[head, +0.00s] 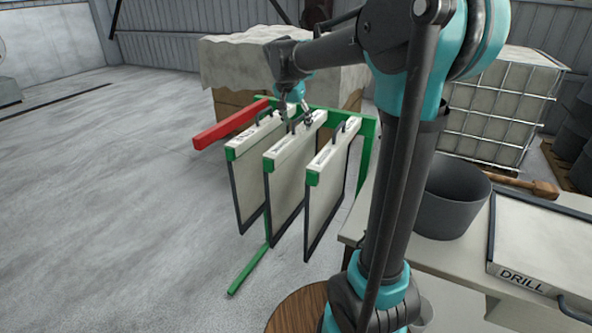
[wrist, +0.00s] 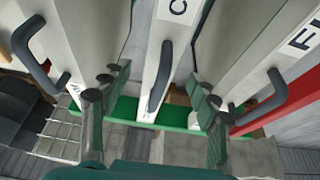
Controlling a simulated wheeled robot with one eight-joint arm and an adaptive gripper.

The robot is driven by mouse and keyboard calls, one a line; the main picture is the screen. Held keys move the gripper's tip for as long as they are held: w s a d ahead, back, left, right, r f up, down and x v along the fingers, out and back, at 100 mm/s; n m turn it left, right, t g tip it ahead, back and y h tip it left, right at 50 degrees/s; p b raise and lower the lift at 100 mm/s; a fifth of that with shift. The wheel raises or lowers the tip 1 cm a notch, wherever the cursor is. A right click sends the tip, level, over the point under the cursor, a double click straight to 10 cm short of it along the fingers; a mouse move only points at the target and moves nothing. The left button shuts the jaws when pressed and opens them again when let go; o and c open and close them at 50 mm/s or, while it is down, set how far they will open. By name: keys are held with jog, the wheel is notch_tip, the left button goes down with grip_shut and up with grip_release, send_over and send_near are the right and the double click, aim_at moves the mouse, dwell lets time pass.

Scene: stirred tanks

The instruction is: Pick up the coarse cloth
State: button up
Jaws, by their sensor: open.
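Three pale cloth panels with dark edging and green corners hang side by side on a green rack (head: 366,150). The middle panel (head: 286,192) bears a label starting with "C" in the wrist view (wrist: 178,10); the rest is cut off. Its dark loop handle (wrist: 160,77) stands on its top bar. My gripper (head: 296,116) is above the middle panel, fingers apart. In the wrist view the open fingers (wrist: 160,108) are on either side of the middle handle, holding nothing. The left panel (head: 252,185) and right panel (head: 325,195) hang close beside it.
In the wrist view, the right panel's label starts with "FI" (wrist: 305,35). A red bar (head: 230,124) sticks out at the rack's left. A draped crate (head: 228,65) stands behind. A bucket (head: 450,195) and a "DRILL" tray (head: 545,235) are at right. Floor at left is clear.

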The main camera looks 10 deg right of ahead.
aim_at(299, 130)
jog(key=shift+x, duration=2.75)
grip_shut()
